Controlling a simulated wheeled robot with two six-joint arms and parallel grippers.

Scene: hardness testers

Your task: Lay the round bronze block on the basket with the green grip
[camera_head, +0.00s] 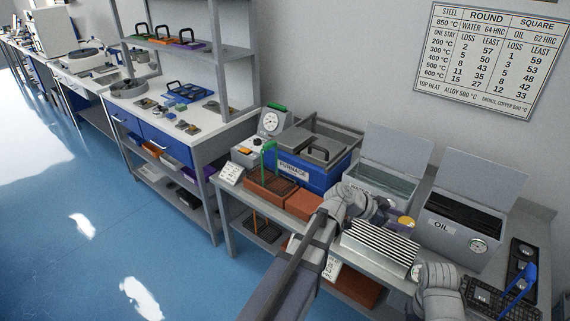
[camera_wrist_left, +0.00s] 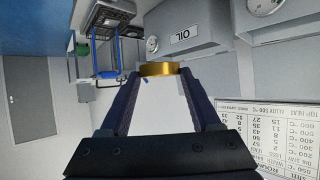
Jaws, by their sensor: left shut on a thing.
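The round bronze block (camera_head: 406,222) is a short golden disc, held between the fingertips of my left gripper (camera_head: 392,213), near the front of the oil tank. In the left wrist view the bronze block (camera_wrist_left: 158,69) sits between the tips of the two dark fingers (camera_wrist_left: 160,80). The basket with the green grip (camera_head: 270,186) is a dark flat mesh tray with an upright green handle, standing on reddish bricks in front of the blue furnace, well left of the block. My right arm's wrist (camera_head: 440,288) shows at the lower right; its fingers cannot be made out.
The furnace (camera_head: 304,172), an open water tank (camera_head: 380,182) and the oil tank (camera_head: 460,227) line the bench. A ribbed metal block (camera_head: 380,246) lies below my left gripper. A basket with a blue grip (camera_head: 516,304) stands at the right end.

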